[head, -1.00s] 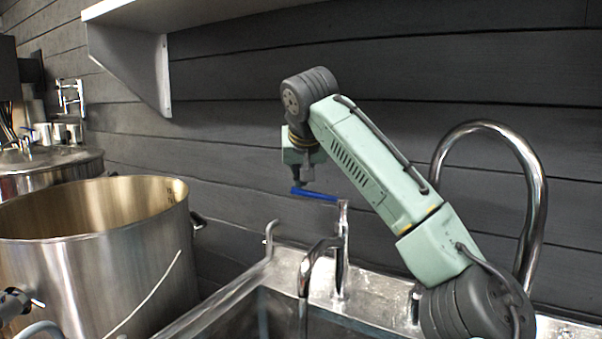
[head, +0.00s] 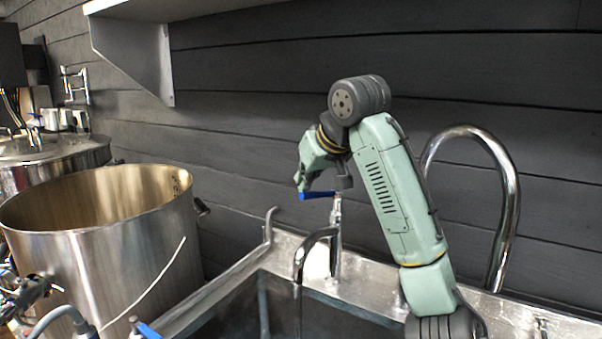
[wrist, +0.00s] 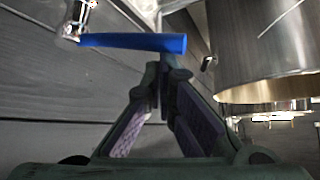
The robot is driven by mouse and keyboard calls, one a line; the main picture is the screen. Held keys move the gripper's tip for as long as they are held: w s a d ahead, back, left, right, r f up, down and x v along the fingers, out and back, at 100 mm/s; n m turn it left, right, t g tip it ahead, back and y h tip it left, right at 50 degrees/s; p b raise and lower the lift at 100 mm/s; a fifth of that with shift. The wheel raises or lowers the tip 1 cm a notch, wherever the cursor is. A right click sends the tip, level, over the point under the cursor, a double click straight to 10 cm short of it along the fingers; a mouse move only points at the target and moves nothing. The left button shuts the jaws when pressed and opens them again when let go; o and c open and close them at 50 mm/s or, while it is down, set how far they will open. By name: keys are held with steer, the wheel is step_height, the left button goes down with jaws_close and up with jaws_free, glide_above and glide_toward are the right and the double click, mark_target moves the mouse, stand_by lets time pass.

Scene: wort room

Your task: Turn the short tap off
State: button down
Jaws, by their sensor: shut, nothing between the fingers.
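The short tap (head: 335,240) stands on the back rim of the sink. Its blue lever (head: 317,195) points left from the tap top, roughly level. A thin pale streak hangs below its spout; I cannot tell for sure if it is running water. My gripper (head: 300,186) is at the lever's free left end, tilted downward. In the wrist view, my shut, empty fingertips (wrist: 161,70) lie just below the blue lever (wrist: 130,42) near its free end. I cannot tell if they touch it. The lever joins the chrome tap body (wrist: 78,18) at upper left.
A tall gooseneck tap (head: 508,205) stands to the right, behind my arm. A big open steel pot (head: 105,265) is left of the sink (head: 225,290), with another vessel (head: 50,168) behind it. A shelf (head: 130,50) hangs on the dark plank wall above.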

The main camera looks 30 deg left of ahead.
steer(key=shift+s+d, duration=0.15)
steer(key=shift+d, duration=0.4)
steer(key=shift+s+d, duration=0.15)
steer(key=shift+d, duration=0.4)
